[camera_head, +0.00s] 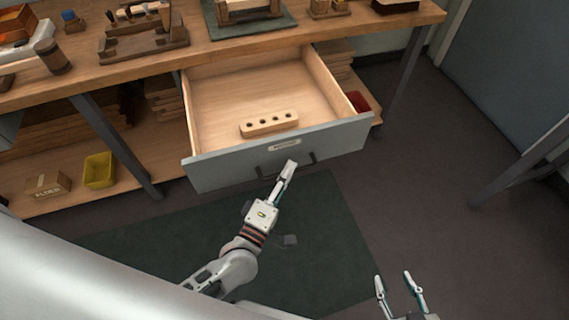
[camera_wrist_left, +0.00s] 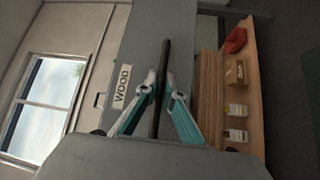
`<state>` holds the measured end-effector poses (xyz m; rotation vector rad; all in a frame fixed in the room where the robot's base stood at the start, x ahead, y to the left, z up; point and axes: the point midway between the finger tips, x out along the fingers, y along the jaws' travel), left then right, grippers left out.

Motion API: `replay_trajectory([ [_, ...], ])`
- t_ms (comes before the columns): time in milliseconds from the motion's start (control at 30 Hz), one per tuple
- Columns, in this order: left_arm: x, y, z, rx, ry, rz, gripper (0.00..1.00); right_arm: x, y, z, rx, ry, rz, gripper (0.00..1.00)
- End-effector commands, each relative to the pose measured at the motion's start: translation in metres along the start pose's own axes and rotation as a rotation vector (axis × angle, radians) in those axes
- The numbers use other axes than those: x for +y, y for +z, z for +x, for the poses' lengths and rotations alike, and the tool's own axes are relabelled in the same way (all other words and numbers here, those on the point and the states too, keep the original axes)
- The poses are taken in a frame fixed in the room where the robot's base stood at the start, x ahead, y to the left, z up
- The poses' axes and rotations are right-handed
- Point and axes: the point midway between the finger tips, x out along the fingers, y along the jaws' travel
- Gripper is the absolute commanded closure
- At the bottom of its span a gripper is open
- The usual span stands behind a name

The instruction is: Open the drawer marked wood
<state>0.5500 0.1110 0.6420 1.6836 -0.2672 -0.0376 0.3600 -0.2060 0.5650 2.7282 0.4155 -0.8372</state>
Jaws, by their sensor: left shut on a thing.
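The grey-fronted drawer (camera_head: 230,162) under the bench is pulled well out. Its front also shows in the left wrist view (camera_wrist_left: 150,50), with a label reading WOOD (camera_wrist_left: 122,86). A wooden block with several round holes (camera_head: 269,123) lies inside it near the front. My left gripper (camera_head: 289,167) is at the dark bar handle (camera_head: 307,160). In the left wrist view its fingers (camera_wrist_left: 160,88) are shut on the handle, one on each side. My right gripper (camera_head: 397,278) is open and empty, low at the right, away from the drawer.
The wooden bench (camera_head: 200,58) carries a tool rack (camera_head: 143,36) and a green mat (camera_head: 250,27). A lower shelf holds a yellow bin (camera_head: 98,170), a cardboard box (camera_head: 47,185) and a red item (camera_head: 358,101). A dark mat (camera_head: 310,235) covers the floor before the drawer. Bench legs (camera_head: 118,147) stand at left and right.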

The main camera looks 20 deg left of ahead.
Motion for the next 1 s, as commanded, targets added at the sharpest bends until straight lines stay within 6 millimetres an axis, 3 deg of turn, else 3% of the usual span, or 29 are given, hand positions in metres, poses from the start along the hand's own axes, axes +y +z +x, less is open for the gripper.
replay_trajectory([
  [533, 0.0007, 0.0037, -0.0042, 0.001, 0.000, 0.000, 1.00, 0.0017, -0.0012, 0.0028, 0.002, 0.003, -0.001, 0.60],
  [600, 0.0007, 0.0037, -0.0042, 0.001, 0.000, 0.000, 0.77, 0.0019, -0.0023, 0.0028, 0.004, 0.004, -0.001, 0.60],
  [633, 0.0007, 0.0037, -0.0042, 0.001, 0.000, 0.000, 0.74, 0.0020, -0.0027, 0.0027, 0.005, 0.004, -0.001, 0.60],
  [1000, 0.0036, 0.0034, -0.0036, 0.001, 0.001, -0.001, 0.74, 0.0013, -0.0054, 0.0025, 0.008, 0.004, 0.001, 0.60],
])
